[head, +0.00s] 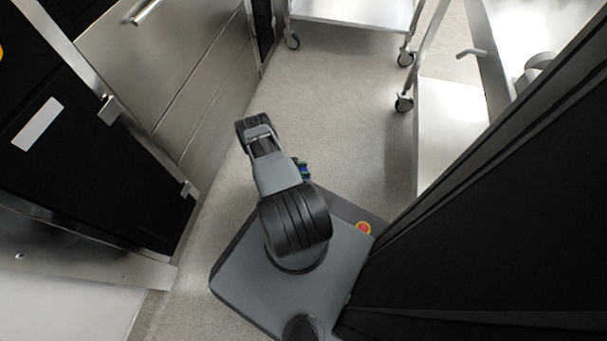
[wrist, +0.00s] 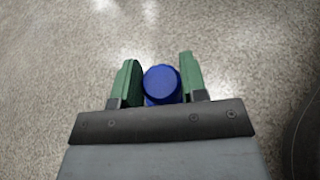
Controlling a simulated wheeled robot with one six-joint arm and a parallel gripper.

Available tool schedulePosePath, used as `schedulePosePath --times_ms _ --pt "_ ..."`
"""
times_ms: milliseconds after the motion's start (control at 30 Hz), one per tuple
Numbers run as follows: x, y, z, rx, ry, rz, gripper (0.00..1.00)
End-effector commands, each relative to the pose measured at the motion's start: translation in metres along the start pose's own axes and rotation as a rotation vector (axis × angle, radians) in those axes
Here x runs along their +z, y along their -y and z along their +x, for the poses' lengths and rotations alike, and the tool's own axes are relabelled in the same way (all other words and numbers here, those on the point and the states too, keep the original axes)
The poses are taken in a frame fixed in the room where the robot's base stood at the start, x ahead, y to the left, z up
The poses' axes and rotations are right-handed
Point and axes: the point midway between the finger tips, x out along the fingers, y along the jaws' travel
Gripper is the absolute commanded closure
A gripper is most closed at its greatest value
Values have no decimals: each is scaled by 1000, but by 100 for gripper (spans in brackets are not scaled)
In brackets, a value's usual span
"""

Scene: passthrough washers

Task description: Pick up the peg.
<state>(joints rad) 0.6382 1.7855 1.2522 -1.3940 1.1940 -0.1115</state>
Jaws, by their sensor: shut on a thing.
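The blue peg (wrist: 162,84) shows in the wrist view with its round end facing the camera. It sits between the two green fingers of my gripper (wrist: 159,70), which is shut on it. Behind the peg I see only speckled floor. In the head view a small patch of green and blue at my gripper (head: 304,170) shows beside my arm. Most of the gripper and peg is hidden there by the arm.
Steel and black cabinets (head: 180,80) stand on the left. A wheeled steel cart (head: 350,12) stands at the back, and another cart (head: 445,125) at the right. A large black panel (head: 480,220) fills the lower right. The floor (head: 340,120) between them is clear.

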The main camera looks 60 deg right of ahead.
Motion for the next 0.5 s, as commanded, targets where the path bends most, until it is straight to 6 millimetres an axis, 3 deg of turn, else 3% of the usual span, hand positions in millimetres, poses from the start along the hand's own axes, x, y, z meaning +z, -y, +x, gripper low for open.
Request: schedulePosePath --times_ms 133,333,500 --pt "0 0 0 0 0 0 84" --pt "1 0 -1 0 0 0 84" --pt "21 -1 -9 1 0 0 84"
